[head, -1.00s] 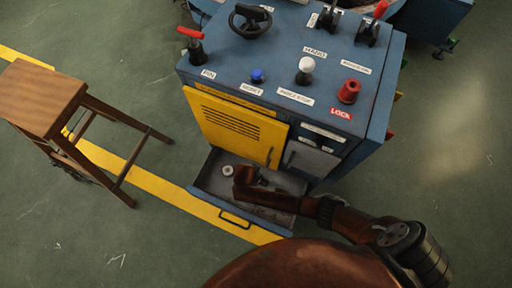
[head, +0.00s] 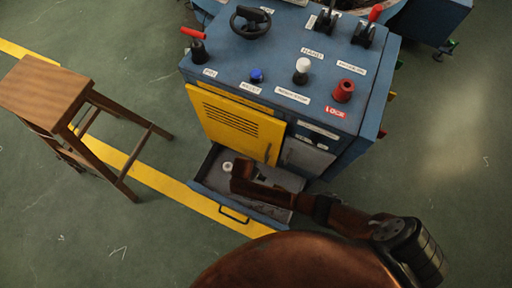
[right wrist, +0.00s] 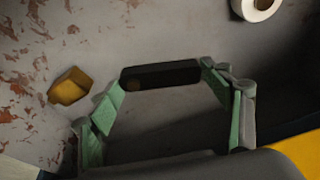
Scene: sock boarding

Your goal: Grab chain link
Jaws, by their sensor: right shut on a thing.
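A dark, elongated piece, which looks like the chain link (right wrist: 160,75), spans the gap between my right gripper's fingertips in the right wrist view. My right gripper (right wrist: 163,80) has green-sided fingers, spread apart and pressed to the two ends of this piece. It is over the grey floor of the open drawer (head: 207,168). In the head view my right arm reaches into the drawer from the right, and its wrist largely hides the gripper and the piece. My left gripper is not in view.
A white ring (right wrist: 257,8) and a yellow-brown hexagonal piece (right wrist: 70,87) lie in the drawer. The blue cabinet (head: 350,150) with a yellow door (head: 235,125) stands above it. A wooden stool (head: 45,88) is at left, with open floor around.

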